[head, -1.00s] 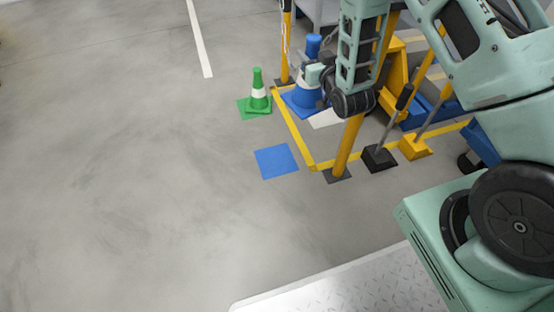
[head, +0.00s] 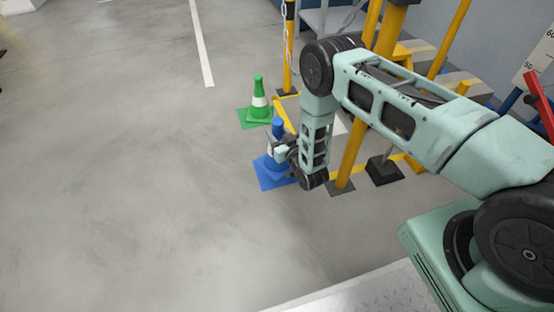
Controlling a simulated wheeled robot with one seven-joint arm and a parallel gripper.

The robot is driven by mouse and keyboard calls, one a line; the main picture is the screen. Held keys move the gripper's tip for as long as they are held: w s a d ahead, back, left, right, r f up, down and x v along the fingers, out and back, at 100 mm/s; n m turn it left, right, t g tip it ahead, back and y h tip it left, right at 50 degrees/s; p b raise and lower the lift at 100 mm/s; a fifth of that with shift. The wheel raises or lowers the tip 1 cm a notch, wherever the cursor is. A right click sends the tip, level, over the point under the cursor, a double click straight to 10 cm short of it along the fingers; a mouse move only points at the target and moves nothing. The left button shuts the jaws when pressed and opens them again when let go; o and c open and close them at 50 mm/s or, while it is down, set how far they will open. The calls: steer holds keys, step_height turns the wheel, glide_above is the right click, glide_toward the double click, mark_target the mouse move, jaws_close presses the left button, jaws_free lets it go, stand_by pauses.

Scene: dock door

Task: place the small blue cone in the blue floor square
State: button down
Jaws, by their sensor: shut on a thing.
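The small blue cone (head: 278,128) with a white band is upright at the blue floor square (head: 271,182). Its lower part overlaps the square in the head view, and I cannot tell whether its base touches the floor. My gripper (head: 284,149) is shut on the cone's side at about band height. My wrist hides the cone's right side and the right part of the square.
A green cone (head: 258,89) stands on a green square just behind. Yellow posts (head: 353,150), a yellow floor line and dark post bases (head: 383,170) are close on the right. The floor to the left is clear.

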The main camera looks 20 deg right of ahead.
step_height(320, 180, down, 8)
steer(key=b, duration=0.3)
steer(key=shift+r+b, duration=0.15)
steer(key=shift+b, duration=0.25)
steer(key=shift+f, duration=0.2)
steer(key=c, duration=0.8)
jaws_free()
steer(key=shift+c, duration=0.2)
steer(key=shift+r, duration=0.1)
steer(key=shift+s+r, duration=0.1)
steer(key=shift+r, duration=0.05)
steer(key=p+v, duration=0.6)
steer(key=v, duration=0.5)
steer(key=shift+s, duration=0.35)
